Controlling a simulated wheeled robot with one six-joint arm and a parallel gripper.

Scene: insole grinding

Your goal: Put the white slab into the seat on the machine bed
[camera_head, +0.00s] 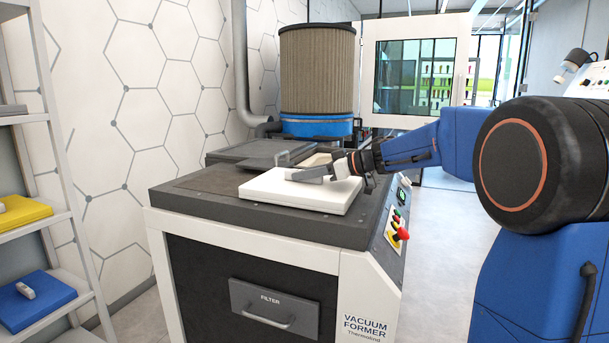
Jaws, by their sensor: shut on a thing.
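The white slab (290,192) is a flat, thick, pale block at the front of the dark machine bed (192,190). It looks level and very low over the bed; I cannot tell whether it touches the bed or sits in a seat. My gripper (322,172) reaches in from the right and is shut on the slab from above, near its back right part. A grey raised piece, perhaps a handle or a finger, shows at the grip. The seat on the bed is not visible; the slab and gripper hide that area.
A dark hinged lid or frame (262,153) lies behind the slab. A ribbed filter drum (318,70) stands at the back. Red and green buttons (398,228) are on the machine's right side. Left shelves hold a yellow slab (22,214) and a blue slab (38,302).

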